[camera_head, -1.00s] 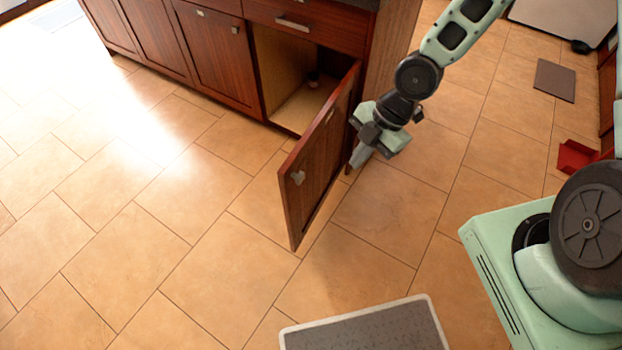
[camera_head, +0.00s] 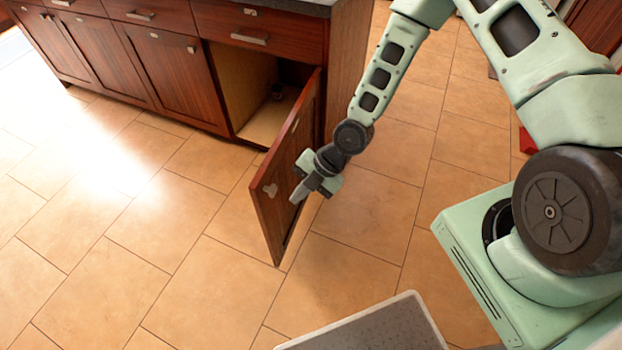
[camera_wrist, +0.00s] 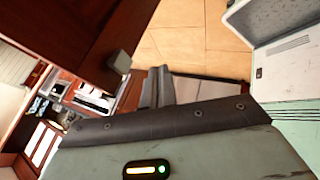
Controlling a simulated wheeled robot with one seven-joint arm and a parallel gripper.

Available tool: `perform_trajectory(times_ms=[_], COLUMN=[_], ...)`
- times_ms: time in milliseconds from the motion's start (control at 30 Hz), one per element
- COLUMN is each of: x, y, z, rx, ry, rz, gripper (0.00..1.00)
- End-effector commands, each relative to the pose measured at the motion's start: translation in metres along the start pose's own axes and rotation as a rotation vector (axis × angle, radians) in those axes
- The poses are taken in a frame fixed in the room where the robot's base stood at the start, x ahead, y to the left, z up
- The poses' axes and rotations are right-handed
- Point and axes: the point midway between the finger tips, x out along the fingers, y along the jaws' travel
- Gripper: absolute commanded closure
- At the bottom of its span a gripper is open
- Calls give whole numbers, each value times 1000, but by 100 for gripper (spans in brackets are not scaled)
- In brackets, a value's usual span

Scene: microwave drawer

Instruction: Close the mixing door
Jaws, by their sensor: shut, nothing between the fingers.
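The open cabinet door (camera_head: 285,172) is dark red-brown wood and swings out from the cabinet's right side, toward the camera. A small silver piece (camera_head: 270,190) shows near its free end. My gripper (camera_head: 298,196) is shut and empty, close against the door's right-hand face in the head view; I cannot tell whether it touches. In the wrist view my two grey fingers (camera_wrist: 157,86) are together. The door's dark wood (camera_wrist: 75,30) fills the upper left there, with a grey handle (camera_wrist: 119,62) just left of the fingers.
The cabinet opening (camera_head: 265,110) holds a small dark item (camera_head: 277,92). Closed doors and drawers (camera_head: 165,70) run to the left. Tiled floor (camera_head: 120,255) is clear left of the door. A grey-topped, light-rimmed surface (camera_head: 375,330) is at the bottom.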

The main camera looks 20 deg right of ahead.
Motion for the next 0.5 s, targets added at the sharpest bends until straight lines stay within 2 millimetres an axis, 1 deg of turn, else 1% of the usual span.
perform_trajectory(times_ms=[100, 200, 333, 500], x=[8, 14, 18, 20], y=[17, 27, 34, 36], z=[0, 0, 0, 0], rx=[-2, 0, 0, 1], ry=[-1, -1, 0, 0], rz=[2, 0, 0, -1], gripper=[100, 100, 100, 100])
